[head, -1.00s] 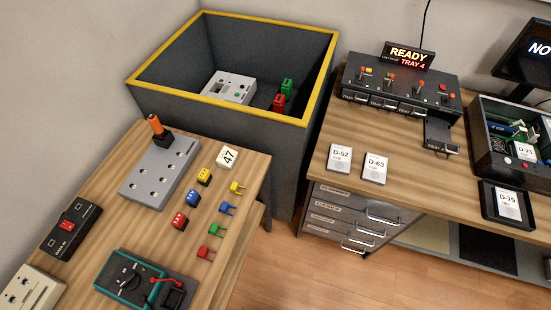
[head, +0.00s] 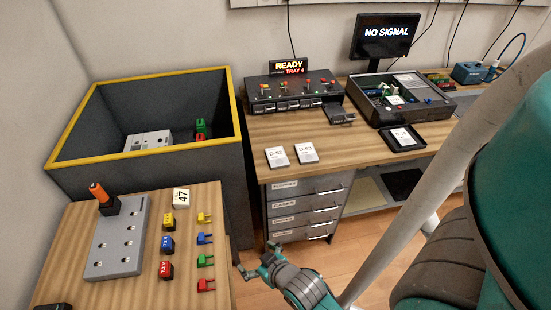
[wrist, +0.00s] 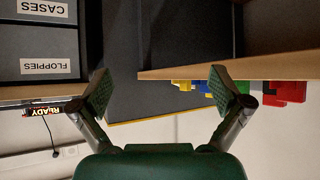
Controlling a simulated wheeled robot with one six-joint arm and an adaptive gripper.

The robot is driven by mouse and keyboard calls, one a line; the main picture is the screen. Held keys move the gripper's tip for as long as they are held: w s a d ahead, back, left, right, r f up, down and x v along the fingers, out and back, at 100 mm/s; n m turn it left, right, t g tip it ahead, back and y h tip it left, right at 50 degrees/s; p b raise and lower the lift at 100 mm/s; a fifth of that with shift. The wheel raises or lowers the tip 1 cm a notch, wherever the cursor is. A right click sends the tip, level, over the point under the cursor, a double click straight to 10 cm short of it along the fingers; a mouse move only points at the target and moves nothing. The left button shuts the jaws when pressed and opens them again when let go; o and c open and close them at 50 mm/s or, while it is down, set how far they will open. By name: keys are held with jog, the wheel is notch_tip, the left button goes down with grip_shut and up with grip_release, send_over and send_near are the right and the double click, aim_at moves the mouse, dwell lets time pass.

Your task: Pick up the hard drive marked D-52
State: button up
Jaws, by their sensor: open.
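The hard drive marked D-52 (head: 277,157) is a flat pale drive with a white label. It lies near the front left corner of the wooden desk (head: 335,148). The drive marked D-63 (head: 306,152) lies just right of it. My gripper (head: 257,261) is low in front of the desk drawers, below the desktop, apart from both drives. In the wrist view my gripper (wrist: 168,92) shows two spread fingers with nothing between them. The drives do not show in the wrist view.
A drive bay unit (head: 290,90) with a READY, TRAY 4 sign stands at the desk's back. An open case (head: 400,95) and a black tray (head: 403,138) are to the right. A yellow-rimmed bin (head: 150,165) and a side table (head: 200,285) with coloured parts stand left.

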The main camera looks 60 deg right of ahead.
jog(key=w+d+m+g, duration=0.1)
jog(key=w+d+g, duration=0.1)
jog(key=w+d, duration=0.5)
jog(key=m+g, duration=0.4)
jog(key=g, duration=0.1)
send_near(277, 156)
notch_tip(277, 156, down, 3)
jog(key=shift+w+d+f, duration=0.1)
jog(key=shift+d, duration=0.05)
jog(key=shift+d+x, duration=0.1)
jog(key=shift+x, duration=1.2)
jog(key=shift+d+x, duration=0.15)
jog(key=shift+x, duration=1.15)
jog(key=shift+w, duration=0.15)
jog(key=c, duration=1.4)
